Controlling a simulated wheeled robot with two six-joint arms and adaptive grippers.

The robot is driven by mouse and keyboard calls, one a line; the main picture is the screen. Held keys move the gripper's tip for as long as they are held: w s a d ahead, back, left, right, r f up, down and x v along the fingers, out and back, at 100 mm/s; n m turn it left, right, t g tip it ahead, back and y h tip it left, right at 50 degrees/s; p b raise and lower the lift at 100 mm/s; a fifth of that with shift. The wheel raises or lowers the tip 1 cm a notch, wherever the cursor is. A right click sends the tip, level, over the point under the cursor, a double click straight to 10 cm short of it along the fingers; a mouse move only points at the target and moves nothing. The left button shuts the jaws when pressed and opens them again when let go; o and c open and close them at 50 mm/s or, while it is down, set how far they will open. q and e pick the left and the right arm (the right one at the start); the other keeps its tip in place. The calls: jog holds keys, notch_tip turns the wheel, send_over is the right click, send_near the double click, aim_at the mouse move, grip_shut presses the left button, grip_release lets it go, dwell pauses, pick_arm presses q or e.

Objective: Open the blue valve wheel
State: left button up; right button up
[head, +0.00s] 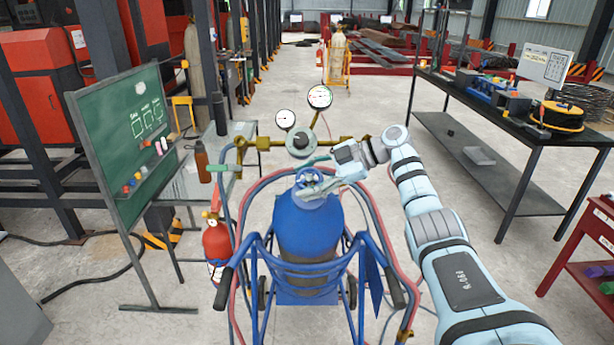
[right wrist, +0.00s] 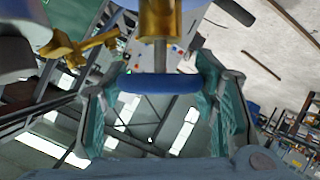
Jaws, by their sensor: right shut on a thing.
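The blue valve wheel (head: 307,175) sits on top of the blue gas cylinder (head: 308,235), which stands in a blue cart. My right gripper (head: 318,188) reaches in from the right at the cylinder's top and is shut on the wheel. In the right wrist view, the wheel shows edge-on as a blue band (right wrist: 160,83) between the two teal-padded fingers of my right gripper (right wrist: 160,100). A brass fitting and a grey stem (right wrist: 160,50) show just past the wheel. The gripper hides part of the wheel in the head view. My left gripper is not in view.
A brass regulator with two gauges (head: 320,97) stands just behind the wheel. Red and blue hoses loop around the cart (head: 262,280). A green chalkboard (head: 125,135) and a red extinguisher (head: 217,246) are at left. A dark workbench (head: 510,125) is at right.

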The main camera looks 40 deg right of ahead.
jog(key=shift+f, duration=0.15)
jog(key=o, duration=1.2)
jog(key=shift+d, duration=0.1)
jog(key=shift+c, duration=0.2)
jog(key=v, duration=1.2)
